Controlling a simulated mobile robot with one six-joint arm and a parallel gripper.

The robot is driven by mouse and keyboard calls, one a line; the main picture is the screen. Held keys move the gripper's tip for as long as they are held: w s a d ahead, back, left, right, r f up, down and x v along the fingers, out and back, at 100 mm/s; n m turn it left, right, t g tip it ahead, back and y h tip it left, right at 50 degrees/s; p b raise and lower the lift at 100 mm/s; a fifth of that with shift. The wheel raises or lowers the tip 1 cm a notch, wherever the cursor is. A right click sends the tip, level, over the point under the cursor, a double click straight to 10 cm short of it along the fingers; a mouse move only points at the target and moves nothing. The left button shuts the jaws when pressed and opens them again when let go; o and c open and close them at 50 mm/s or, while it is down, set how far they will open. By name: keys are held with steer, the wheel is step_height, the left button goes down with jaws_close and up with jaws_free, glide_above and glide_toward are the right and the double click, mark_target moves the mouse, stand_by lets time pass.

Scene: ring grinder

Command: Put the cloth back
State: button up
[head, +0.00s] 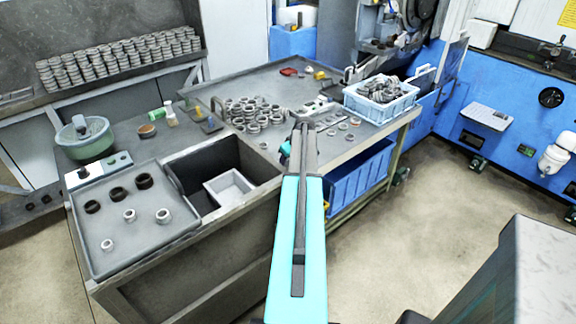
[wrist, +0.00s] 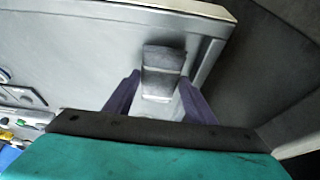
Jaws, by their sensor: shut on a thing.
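The cloth (wrist: 163,60) shows in the wrist view as a small dark grey folded piece with a paler lower part. It lies between the two dark purple fingers of my gripper (wrist: 160,84), which is shut on it. A grey tabletop with a pale rim (wrist: 95,45) is behind it. I cannot tell whether the cloth touches the tabletop. In the head view my arm reaches over the workbench (head: 262,82) near its front edge. The arm hides the cloth and the fingertips there.
Many metal rings (head: 252,112) stand on the bench left of my arm. A light blue crate (head: 381,107) of parts is to the right. A grey tray (head: 130,237) with several rings, an open bin (head: 190,182) and a green bowl (head: 83,145) are at left. A blue bin (head: 357,185) is under the bench.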

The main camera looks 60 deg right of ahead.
steer(key=shift+f, duration=0.95)
steer(key=shift+f, duration=0.15)
steer(key=o, duration=0.7)
steer(key=shift+o, duration=0.2)
steer(key=b+v, duration=0.1)
steer(key=v, duration=1.1)
steer(key=shift+r+b, duration=0.25)
steer(key=shift+b, duration=0.1)
